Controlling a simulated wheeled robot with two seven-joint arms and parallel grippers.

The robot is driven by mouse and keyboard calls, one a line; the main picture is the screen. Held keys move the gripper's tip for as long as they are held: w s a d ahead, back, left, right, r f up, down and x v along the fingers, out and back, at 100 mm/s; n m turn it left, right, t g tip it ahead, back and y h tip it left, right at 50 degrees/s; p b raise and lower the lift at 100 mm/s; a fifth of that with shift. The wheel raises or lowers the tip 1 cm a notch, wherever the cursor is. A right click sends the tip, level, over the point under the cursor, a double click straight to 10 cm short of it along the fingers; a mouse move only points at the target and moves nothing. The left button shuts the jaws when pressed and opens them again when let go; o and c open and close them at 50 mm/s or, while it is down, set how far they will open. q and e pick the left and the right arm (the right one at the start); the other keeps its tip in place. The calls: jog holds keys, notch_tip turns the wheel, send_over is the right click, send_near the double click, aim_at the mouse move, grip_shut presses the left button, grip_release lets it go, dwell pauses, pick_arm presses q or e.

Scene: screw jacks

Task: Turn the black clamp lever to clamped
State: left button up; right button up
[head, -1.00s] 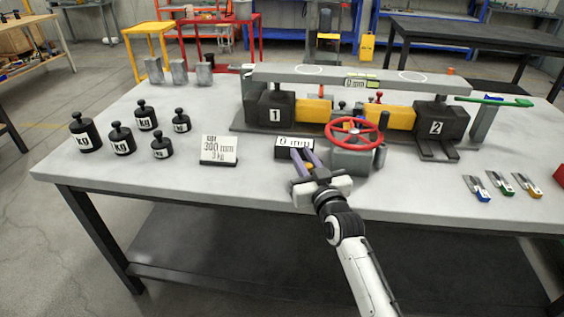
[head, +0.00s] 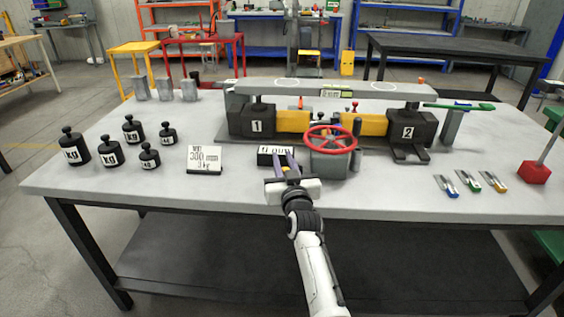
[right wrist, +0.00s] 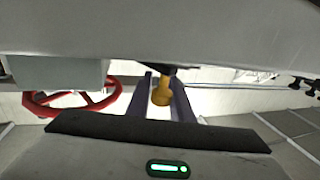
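I cannot make out the black clamp lever for certain in either view. The screw jack rig stands at the back of the table, with a red handwheel (head: 331,138) on a grey housing (head: 328,166) at its front. The handwheel also shows at the left of the right wrist view (right wrist: 52,104). My right gripper (head: 284,161) is just left of the housing, in front of a black readout block (head: 264,155). Its fingers are apart. A small yellow-orange piece (right wrist: 162,93) shows between them in the right wrist view; contact is unclear. My left gripper is not in view.
Black weights (head: 110,152) and a white sign (head: 205,160) stand to the left. Several small coloured-handled tools (head: 468,181) lie at the right, near a red block with a rod (head: 534,173).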

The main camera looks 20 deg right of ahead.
jog(key=o, duration=0.4)
jog(key=shift+d+r, duration=0.25)
jog(key=shift+r, duration=0.05)
jog(key=shift+c, duration=0.2)
jog(key=shift+a+f, duration=0.2)
jog(key=shift+a, duration=0.05)
notch_tip(320, 180, up, 10)
jog(key=p, duration=0.1)
jog(key=shift+c, duration=0.3)
